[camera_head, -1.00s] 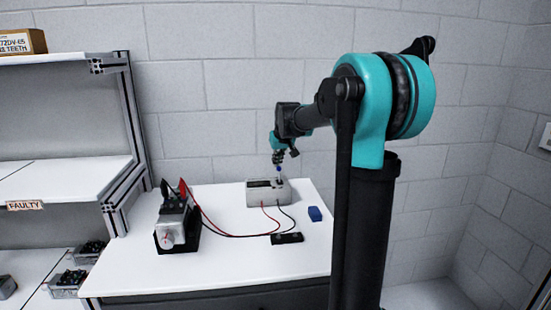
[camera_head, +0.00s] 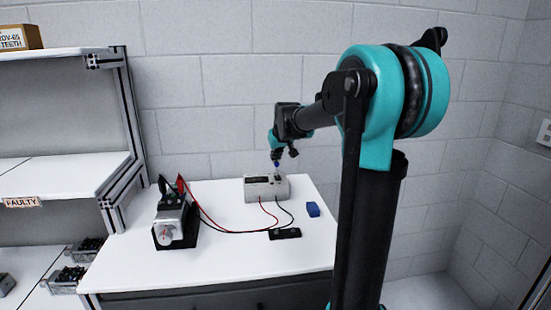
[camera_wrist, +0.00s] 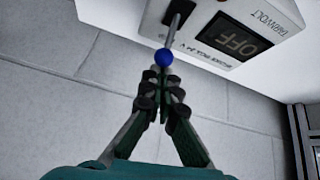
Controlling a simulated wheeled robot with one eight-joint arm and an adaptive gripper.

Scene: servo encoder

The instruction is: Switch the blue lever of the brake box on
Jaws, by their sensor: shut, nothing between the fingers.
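The brake box (camera_head: 262,188) is a pale box at the back of the white table. In the wrist view, the brake box (camera_wrist: 268,20) shows a dark display (camera_wrist: 236,41) reading OFF, upside down in that view. Its lever (camera_wrist: 178,22) is a dark stem from a black slot, with a blue ball (camera_wrist: 164,57) at its end. My gripper (camera_wrist: 162,78) is shut and empty, its fingertips right by the ball; I cannot tell whether they touch it. In the head view, my gripper (camera_head: 276,157) is just above the lever side of the box.
A motor-like device (camera_head: 172,222) on a black stand is at the table's left, joined by red and black cables to the box. A black module (camera_head: 285,233) and a blue block (camera_head: 313,209) lie in front. A shelf rack (camera_head: 112,215) stands left. The table's front is clear.

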